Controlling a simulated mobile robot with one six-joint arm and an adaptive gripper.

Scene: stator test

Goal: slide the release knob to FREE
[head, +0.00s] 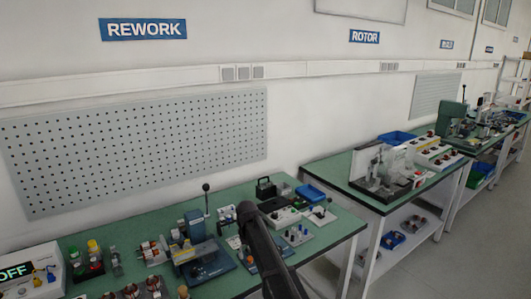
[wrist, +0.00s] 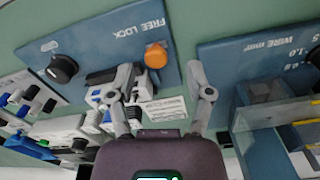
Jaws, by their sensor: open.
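An orange knob (wrist: 156,55) sits on a blue panel (wrist: 105,42) marked FREE LOCK in the wrist view. In the head view my dark arm covers part of the bench, and the knob cannot be made out there.
A round black knob (wrist: 62,68) is on the same panel at left. The green bench (head: 335,228) holds several fixtures close around my arm.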

